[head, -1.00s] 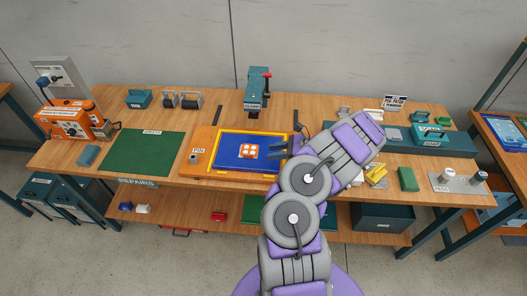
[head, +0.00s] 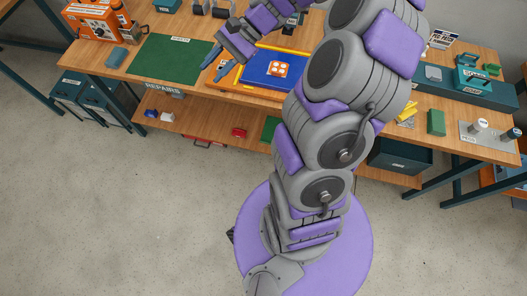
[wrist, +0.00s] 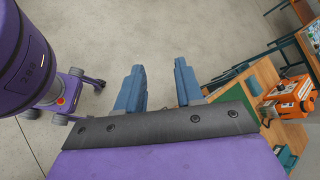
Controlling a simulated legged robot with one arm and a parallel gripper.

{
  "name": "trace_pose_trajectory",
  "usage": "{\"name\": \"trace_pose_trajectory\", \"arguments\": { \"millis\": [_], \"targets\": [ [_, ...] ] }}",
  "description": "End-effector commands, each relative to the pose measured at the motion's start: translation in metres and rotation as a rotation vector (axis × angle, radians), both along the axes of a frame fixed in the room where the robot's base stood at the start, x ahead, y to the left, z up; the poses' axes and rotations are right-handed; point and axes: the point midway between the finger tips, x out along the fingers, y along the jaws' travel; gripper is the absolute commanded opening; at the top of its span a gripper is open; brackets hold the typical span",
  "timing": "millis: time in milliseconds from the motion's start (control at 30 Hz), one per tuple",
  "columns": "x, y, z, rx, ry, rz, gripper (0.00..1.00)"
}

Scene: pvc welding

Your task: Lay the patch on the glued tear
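A blue sheet (head: 257,75) lies inside a yellow-edged frame on the orange board at the bench's middle. An orange square (head: 279,68) with several pale round spots lies flat on the sheet. I cannot tell whether it is the patch, and no tear shows around it. My gripper (head: 213,61) is left of the sheet, over the bench's front edge, apart from the square. In the wrist view, its two blue-grey fingers (wrist: 159,90) stand apart with nothing between them. My arm hides part of the sheet's right side.
A green mat (head: 165,58) lies left of the board. An orange machine (head: 97,20) stands at the far left and also shows in the wrist view (wrist: 295,97). A green block (head: 436,122) and a yellow item (head: 406,112) are at right. Floor in front is clear.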

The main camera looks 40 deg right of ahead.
Motion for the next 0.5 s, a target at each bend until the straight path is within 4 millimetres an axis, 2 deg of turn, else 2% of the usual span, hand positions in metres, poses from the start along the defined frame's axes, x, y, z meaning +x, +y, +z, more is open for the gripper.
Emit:
{"name": "trace_pose_trajectory", "arguments": {
  "millis": [33, 200, 333, 500],
  "targets": [
    [-0.014, 0.02, 0.01, -0.044, -0.029, 0.078, 0.37],
    [-0.064, 0.063, 0.026, -0.191, -0.105, 0.31, 0.37],
    [-0.106, 0.083, 0.03, -0.306, -0.154, 0.475, 0.37],
    [-0.16, 0.091, 0.031, -0.461, -0.213, 0.669, 0.37]
  ]
}}
